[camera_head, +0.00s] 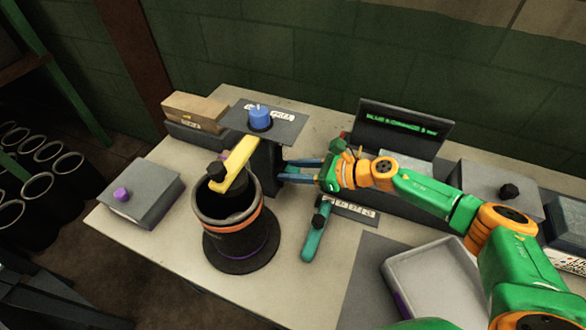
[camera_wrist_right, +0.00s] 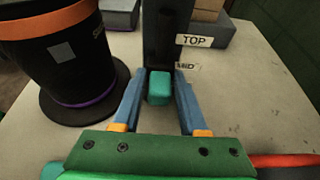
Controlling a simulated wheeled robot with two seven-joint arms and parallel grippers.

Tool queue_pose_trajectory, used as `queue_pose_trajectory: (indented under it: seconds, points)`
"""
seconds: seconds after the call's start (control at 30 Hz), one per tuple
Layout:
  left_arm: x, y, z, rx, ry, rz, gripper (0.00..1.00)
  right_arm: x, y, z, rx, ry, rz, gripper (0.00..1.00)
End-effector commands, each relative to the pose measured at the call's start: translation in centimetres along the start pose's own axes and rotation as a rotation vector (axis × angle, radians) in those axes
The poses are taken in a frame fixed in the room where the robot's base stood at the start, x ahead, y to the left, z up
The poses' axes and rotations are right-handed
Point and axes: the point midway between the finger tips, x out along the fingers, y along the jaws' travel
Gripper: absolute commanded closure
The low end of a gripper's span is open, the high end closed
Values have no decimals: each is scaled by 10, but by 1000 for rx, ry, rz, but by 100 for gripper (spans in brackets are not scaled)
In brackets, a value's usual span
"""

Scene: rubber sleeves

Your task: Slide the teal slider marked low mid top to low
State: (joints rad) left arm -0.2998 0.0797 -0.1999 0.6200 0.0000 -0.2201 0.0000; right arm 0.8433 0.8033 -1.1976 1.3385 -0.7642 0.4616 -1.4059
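The teal slider (camera_wrist_right: 158,90) is a small block on the near face of the upright black post (camera_wrist_right: 163,30) in the right wrist view. White labels TOP (camera_wrist_right: 195,41) and MID (camera_wrist_right: 187,67) stick out at the post's right side. The slider shows slightly below the MID label; the LOW label is not seen. My right gripper (camera_wrist_right: 160,78) is open, one blue finger on each side of the slider. In the head view my right gripper (camera_head: 283,171) points left at the post (camera_head: 267,170); the slider cannot be made out there. My left gripper is not in view.
A black drum (camera_head: 228,225) with a yellow lever (camera_head: 238,160) stands left of the post. A blue knob (camera_head: 259,117) sits on a plate above it. A teal lever (camera_head: 314,240) lies just below my right gripper. A grey tray (camera_head: 440,280) is at the right front.

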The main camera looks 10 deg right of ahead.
Motion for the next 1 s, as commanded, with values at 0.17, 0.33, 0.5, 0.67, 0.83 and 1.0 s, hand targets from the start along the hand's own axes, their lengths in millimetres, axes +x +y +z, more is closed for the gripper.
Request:
queue_pose_trajectory:
  seconds: [0.17,0.33,0.5,0.67,0.83,1.0]
  points:
    - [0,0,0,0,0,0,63,0,0,0,0,0,1,100]
    - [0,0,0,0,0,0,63,0,0,0,0,0,1,100]
    - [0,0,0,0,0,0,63,0,0,0,1,0,1,100]
    - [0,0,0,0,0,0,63,0,0,0,1,0,1,100]
    - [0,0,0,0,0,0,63,0,0,0,1,-1,0,100]
    - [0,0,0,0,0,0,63,0,0,0,1,-1,0,100]
